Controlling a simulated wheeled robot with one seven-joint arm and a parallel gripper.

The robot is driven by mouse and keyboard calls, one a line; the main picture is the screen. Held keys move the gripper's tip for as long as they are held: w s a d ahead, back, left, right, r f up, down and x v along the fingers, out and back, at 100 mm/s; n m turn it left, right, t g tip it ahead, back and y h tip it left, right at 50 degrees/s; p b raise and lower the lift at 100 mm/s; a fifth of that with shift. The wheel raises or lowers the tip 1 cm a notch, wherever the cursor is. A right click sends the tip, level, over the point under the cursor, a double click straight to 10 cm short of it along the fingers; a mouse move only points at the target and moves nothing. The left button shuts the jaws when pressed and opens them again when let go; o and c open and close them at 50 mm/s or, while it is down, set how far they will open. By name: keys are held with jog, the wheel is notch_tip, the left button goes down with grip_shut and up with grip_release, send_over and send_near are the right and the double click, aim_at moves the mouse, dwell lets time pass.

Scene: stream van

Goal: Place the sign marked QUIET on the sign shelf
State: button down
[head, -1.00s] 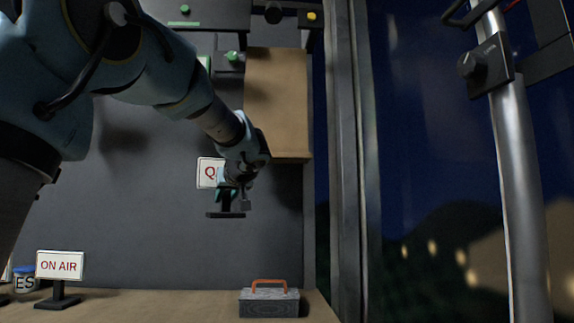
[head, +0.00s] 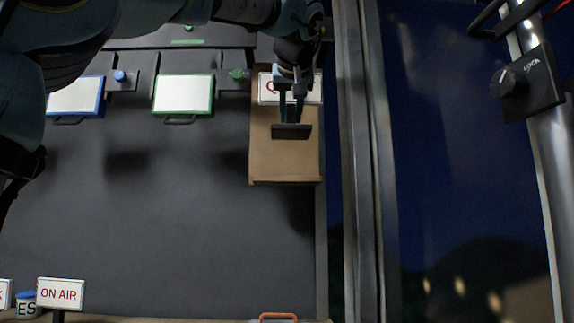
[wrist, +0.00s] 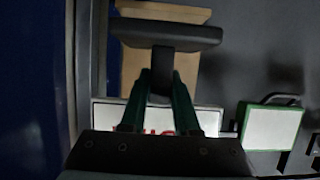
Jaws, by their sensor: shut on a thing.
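My gripper (head: 290,98) is shut on the stem of the QUIET sign (head: 314,92), a white panel with red letters and a dark base (head: 291,132). My gripper hides most of the lettering. In the wrist view the fingers (wrist: 160,100) grip the dark stem, with the base (wrist: 165,33) beyond them and the white panel (wrist: 207,118) behind. A brown wooden shelf (head: 285,165), likely the sign shelf, lies behind the sign in the head view. I cannot tell whether the base touches it.
An ON AIR sign (head: 60,293) and a tin marked ES (head: 27,305) stand at lower left. An orange handle (head: 277,317) shows at the bottom edge. A green-framed panel (head: 183,95) and a blue-framed panel (head: 76,96) are left of the shelf. A window post (head: 352,170) borders the right.

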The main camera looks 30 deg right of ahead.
jog(key=w+d+p, duration=0.2)
jog(key=w, duration=0.3)
jog(key=w+d+p, duration=0.2)
jog(key=w+p, duration=0.1)
jog(key=w, duration=0.2)
jog(key=w+d+p, duration=0.2)
jog(key=w+d, duration=0.1)
jog(key=w, duration=0.2)
jog(key=shift+w+d+r, duration=0.1)
jog(key=shift+w+r, duration=0.05)
jog(key=shift+w, duration=0.15)
notch_tip(320, 180, down, 3)
jog(key=shift+f, duration=1.65)
jog(key=shift+w+d+f+p, duration=0.1)
jog(key=shift+w+f+p, duration=0.15)
jog(key=shift+f, duration=0.2)
jog(key=shift+f, duration=0.1)
jog(key=shift+f, duration=0.15)
jog(key=c, duration=0.6)
grip_release()
jog(key=shift+c, duration=0.2)
